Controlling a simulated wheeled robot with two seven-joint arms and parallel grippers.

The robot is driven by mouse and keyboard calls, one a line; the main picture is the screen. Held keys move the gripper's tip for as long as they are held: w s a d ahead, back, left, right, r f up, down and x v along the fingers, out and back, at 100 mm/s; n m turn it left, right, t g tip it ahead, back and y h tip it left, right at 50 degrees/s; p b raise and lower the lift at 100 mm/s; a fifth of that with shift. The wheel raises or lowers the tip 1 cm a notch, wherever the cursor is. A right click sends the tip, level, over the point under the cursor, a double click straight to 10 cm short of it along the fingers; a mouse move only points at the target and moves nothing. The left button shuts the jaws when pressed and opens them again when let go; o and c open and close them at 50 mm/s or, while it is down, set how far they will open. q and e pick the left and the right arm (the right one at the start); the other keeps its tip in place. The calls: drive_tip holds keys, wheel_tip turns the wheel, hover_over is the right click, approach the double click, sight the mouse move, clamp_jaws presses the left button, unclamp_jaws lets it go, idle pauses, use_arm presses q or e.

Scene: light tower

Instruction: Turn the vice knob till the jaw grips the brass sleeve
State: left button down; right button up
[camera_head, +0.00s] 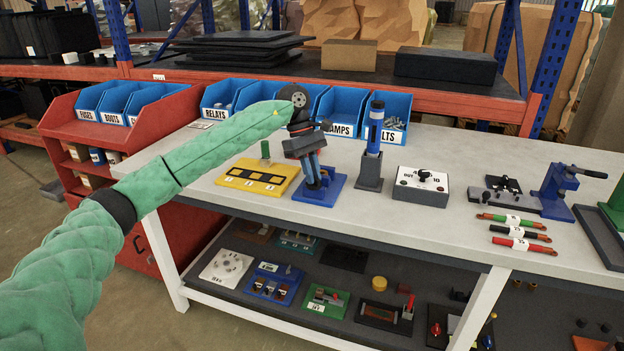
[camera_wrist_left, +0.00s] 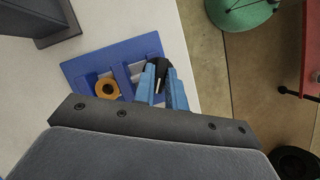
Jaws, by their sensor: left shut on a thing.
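The vice has a blue base, seen on the bench in the head view (camera_head: 334,197) and in the left wrist view (camera_wrist_left: 78,68). The brass sleeve (camera_wrist_left: 107,88) stands upright on it as an orange ring beside grey blocks; I cannot tell whether the jaw touches it. The black vice knob (camera_wrist_left: 154,72) is at the right side of the vice. My left gripper (camera_head: 317,181) points down at the vice, and its blue fingers in the wrist view (camera_wrist_left: 159,84) are shut on the knob. My right gripper is not in view.
A yellow block with black slots (camera_head: 258,178) stands left of the vice. A dark holder with a blue cylinder (camera_head: 371,165) and a grey switch box (camera_head: 421,187) stand to the right. Blue bins (camera_head: 345,108) line the back. The bench's front edge is close.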

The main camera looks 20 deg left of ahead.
use_arm(q)
drive_tip(key=m+y+b, duration=0.1)
drive_tip(key=m+b, duration=0.1)
drive_tip(key=m, duration=0.1)
drive_tip(key=shift+w+g, duration=0.15)
drive_tip(key=shift+g, duration=0.25)
drive_tip(key=shift+d+r+m+g+y+b, duration=0.1)
drive_tip(key=shift+m+g+y+b, duration=0.4)
drive_tip(key=shift+m, duration=1.2)
drive_tip(key=c, duration=1.4)
unclamp_jaws()
drive_tip(key=shift+c, duration=0.2)
drive_tip(key=v, duration=0.7)
drive_tip(key=shift+w+r, duration=0.15)
drive_tip(key=shift+r, duration=0.2)
